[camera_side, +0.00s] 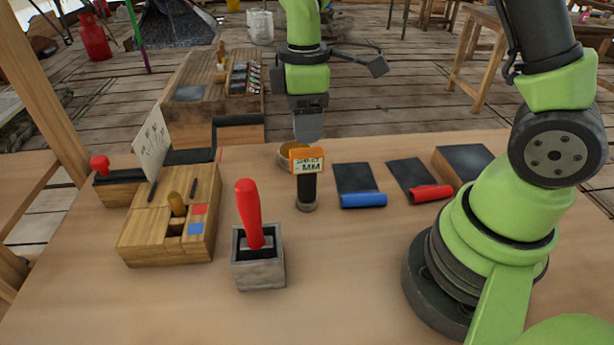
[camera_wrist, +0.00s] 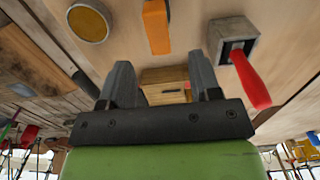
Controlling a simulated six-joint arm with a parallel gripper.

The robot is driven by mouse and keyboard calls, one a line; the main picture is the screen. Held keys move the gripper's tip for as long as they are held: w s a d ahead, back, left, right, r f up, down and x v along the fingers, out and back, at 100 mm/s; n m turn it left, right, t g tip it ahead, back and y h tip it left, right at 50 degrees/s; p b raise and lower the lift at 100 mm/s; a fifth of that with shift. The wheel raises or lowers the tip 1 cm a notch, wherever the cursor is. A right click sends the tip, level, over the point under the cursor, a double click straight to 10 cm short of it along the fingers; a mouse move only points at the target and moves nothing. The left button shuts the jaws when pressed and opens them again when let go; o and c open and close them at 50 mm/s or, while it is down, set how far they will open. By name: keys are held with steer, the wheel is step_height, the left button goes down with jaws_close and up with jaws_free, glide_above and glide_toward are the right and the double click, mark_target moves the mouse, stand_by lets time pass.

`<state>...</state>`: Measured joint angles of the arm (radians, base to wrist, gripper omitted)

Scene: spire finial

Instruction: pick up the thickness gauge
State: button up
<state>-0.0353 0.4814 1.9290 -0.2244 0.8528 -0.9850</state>
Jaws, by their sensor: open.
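The thickness gauge appears to be the upright piece with an orange top marked "MM" (camera_side: 308,161) on a dark stem, standing on the table near the middle of the side view. Its orange top also shows at the upper middle of the wrist view (camera_wrist: 157,26). My gripper (camera_side: 308,138) points down behind the gauge in the side view, close above the table. In the wrist view its two fingers (camera_wrist: 162,75) are apart with nothing held between them.
A grey block with a red handle (camera_side: 250,218) stands in front of the gauge. A round brass-coloured disc (camera_side: 286,150) lies behind it. A slotted wooden block (camera_side: 143,246) is at left. A blue roller (camera_side: 363,200) and red roller (camera_side: 431,193) lie at right. The front table is clear.

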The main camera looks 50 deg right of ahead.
mark_target(307, 151)
steer(key=f, duration=0.7)
steer(key=shift+s+d, duration=0.1)
steer(key=shift+d, duration=0.1)
steer(key=shift+r, duration=0.1)
steer(key=shift+c, duration=0.4)
jaws_close()
